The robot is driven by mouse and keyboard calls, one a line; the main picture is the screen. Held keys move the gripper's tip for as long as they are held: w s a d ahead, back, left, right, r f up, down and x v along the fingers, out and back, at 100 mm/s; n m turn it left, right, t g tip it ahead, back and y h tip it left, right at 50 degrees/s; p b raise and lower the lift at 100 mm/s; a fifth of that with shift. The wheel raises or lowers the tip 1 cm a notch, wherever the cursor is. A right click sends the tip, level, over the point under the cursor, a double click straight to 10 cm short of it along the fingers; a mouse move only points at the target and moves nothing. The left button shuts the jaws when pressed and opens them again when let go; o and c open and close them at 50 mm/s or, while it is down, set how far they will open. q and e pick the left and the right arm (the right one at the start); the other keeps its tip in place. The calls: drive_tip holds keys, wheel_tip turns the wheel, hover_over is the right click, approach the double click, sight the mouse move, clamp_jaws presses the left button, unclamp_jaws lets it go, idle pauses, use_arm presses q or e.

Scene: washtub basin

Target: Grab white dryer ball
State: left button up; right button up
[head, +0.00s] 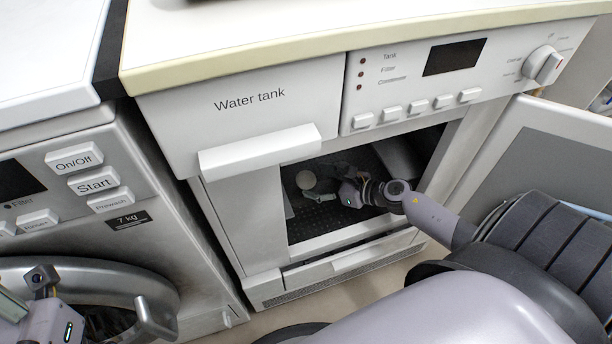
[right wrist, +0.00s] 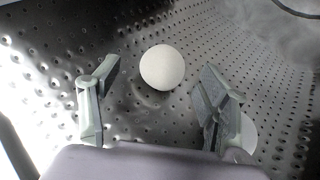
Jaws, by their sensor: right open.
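The white dryer ball (head: 306,179) lies inside the dark perforated drum of the dryer. It also shows in the right wrist view (right wrist: 162,67), resting on the dotted metal just past the fingertips. My right gripper (head: 322,190) reaches in through the dryer opening and is open. In the right wrist view its fingers stand apart on either side of the line to the ball, with nothing between them. A second white rounded thing (right wrist: 247,136) is partly hidden behind the right finger. Part of my left gripper (head: 38,283) shows at the lower left, and its jaws are unclear.
The dryer door (head: 540,150) stands open at the right. The water tank drawer (head: 245,110) and its handle are above the opening. A washing machine (head: 100,210) with a round door stands at the left. The drum wall (right wrist: 265,50) curves up around the gripper.

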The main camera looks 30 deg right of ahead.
sight(312, 178)
drive_tip(key=shift+d+b+x, duration=0.15)
drive_tip(key=shift+b+x, duration=0.3)
drive_tip(key=shift+x, duration=0.9)
drive_tip(key=shift+d+b+x, duration=0.15)
drive_tip(key=shift+b+x, duration=0.25)
drive_tip(key=shift+x, duration=0.95)
drive_tip(key=shift+w, duration=0.1)
drive_tip(key=shift+c, duration=0.3)
drive_tip(key=c, duration=1.1)
drive_tip(key=shift+r, duration=0.2)
drive_tip(key=shift+c, duration=0.2)
